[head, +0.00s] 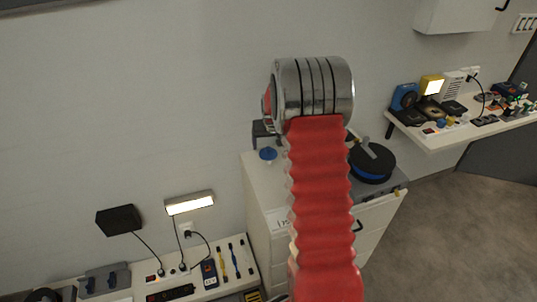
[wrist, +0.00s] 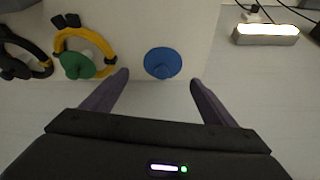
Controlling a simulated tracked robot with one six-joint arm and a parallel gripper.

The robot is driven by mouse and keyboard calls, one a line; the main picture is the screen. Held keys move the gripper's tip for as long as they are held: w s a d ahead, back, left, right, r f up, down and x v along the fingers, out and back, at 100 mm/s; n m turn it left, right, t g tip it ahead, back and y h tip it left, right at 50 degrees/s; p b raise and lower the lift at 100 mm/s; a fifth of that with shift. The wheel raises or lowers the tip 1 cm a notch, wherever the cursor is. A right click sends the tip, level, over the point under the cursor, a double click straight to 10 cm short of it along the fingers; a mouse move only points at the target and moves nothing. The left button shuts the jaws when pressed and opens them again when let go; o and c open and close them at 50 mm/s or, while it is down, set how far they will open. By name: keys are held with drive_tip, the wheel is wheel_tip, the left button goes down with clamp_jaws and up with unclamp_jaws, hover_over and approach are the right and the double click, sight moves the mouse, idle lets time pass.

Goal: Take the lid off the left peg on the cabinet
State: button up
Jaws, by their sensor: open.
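A blue round lid (wrist: 163,60) with a small raised middle is at the cabinet top's edge in the wrist view. It shows small in the head view (head: 268,154) at the cabinet's left end; any peg under it is hidden. My gripper (wrist: 160,78) is open and empty, its two dark fingers spread to either side below the lid. The lid lies roughly centred between them, apart from both. A green round piece (wrist: 78,66) sits by a yellow ring further left in the wrist view. In the head view my arm hides part of the white cabinet (head: 258,190).
A black-and-blue round object (head: 371,163) stands on the cabinet's right part. A black ring (wrist: 38,70) lies at the wrist view's left. A lit lamp (head: 190,202) and a low bench with tools are left of the cabinet. A shelf with devices (head: 445,135) is at the right.

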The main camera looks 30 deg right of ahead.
sight(268, 148)
drive_tip(key=shift+x, duration=2.65)
drive_tip(key=shift+a, duration=0.2)
drive_tip(key=c, duration=1.1)
